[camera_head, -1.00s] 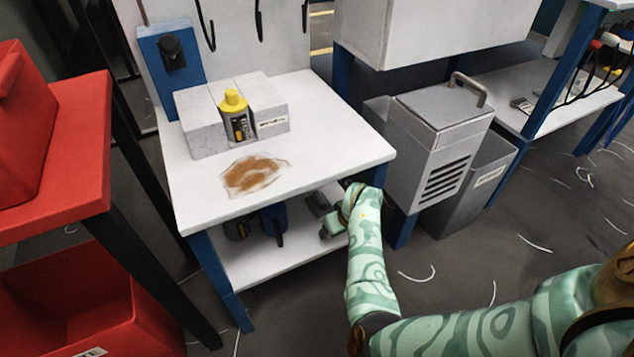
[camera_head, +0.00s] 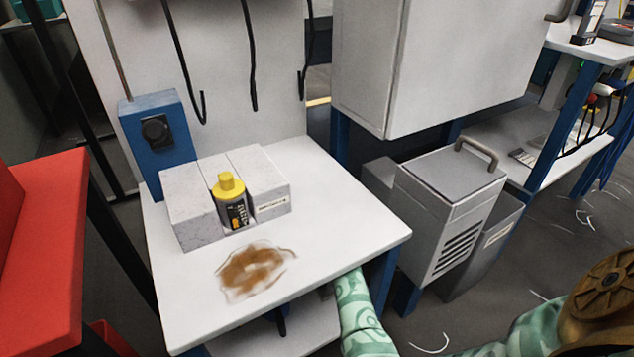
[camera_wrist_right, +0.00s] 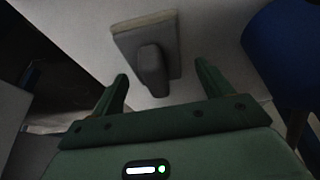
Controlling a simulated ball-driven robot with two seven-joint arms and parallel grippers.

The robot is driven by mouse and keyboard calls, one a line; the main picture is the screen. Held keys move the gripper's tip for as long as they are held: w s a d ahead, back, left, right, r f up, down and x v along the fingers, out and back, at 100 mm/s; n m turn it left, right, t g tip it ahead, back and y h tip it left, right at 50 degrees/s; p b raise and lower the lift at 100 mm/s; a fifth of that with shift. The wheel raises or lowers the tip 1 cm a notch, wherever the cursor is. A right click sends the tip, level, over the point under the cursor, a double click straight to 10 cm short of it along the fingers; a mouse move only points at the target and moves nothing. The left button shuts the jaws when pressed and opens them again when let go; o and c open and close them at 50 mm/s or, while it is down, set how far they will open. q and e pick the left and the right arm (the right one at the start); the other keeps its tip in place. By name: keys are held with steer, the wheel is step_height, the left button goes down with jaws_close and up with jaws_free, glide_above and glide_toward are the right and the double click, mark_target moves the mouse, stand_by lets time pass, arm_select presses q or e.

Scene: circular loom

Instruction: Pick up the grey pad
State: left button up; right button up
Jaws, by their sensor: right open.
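The grey pad (camera_wrist_right: 175,45) lies on the pale lower shelf (camera_wrist_right: 235,30) in the right wrist view. It is a flat plate with a raised darker grip (camera_wrist_right: 151,70) towards me. My right gripper (camera_wrist_right: 162,72) is open, its green fingers either side of the near end of the grip, with visible gaps. Whether the grip lies between the fingers in depth I cannot tell. In the head view the tabletop hides the pad and my right gripper; only part of my patterned right arm shows. My left gripper is not in view.
A blue object (camera_wrist_right: 285,50) stands close to the right finger. Above the shelf, the white tabletop (camera_head: 345,220) carries a brown stain (camera_head: 252,270), a yellow-capped bottle (camera_head: 232,203) and grey blocks (camera_head: 186,205). A grey bin unit (camera_head: 440,215) stands to the right.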

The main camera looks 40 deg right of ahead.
steer(key=shift+s+d+r, duration=0.1)
steer(key=shift+s+d, duration=0.05)
steer(key=shift+s, duration=0.05)
steer(key=shift+c, duration=0.6)
steer(key=c, duration=0.9)
steer(key=shift+o, duration=0.2)
steer(key=shift+w, duration=0.1)
